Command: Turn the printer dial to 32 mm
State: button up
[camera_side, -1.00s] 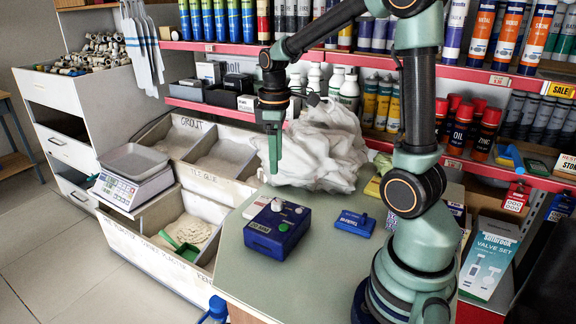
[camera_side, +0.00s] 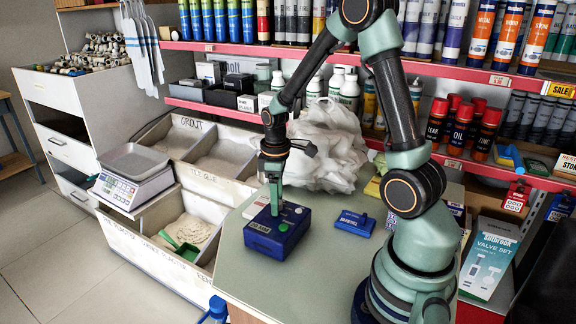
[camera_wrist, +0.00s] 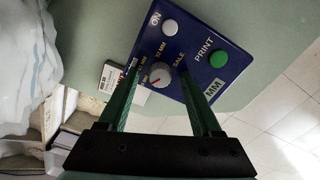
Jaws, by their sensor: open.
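The printer is a dark blue box (camera_side: 262,244) on the counter in the side view, and it also shows in the wrist view (camera_wrist: 236,68). Its grey dial (camera_wrist: 159,75) carries a red mark towards its lower left in the wrist view. My gripper (camera_wrist: 161,79) is open, with a green finger on either side of the dial. In the side view my gripper (camera_side: 275,207) hides the dial.
A blue labelled block (camera_side: 355,222) lies on the counter (camera_side: 310,275) right of the printer. A crumpled white bag (camera_side: 325,150) stands behind. Bins (camera_side: 185,215) and a scale (camera_side: 135,175) are to the left; shelves of bottles are behind.

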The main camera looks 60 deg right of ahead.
grip_shut()
jog(key=m, duration=0.5)
jog(key=shift+m, duration=0.4)
jog(key=m, duration=1.1)
jog(key=shift+m, duration=0.3)
jog(key=m, duration=0.5)
jog(key=shift+m, duration=0.3)
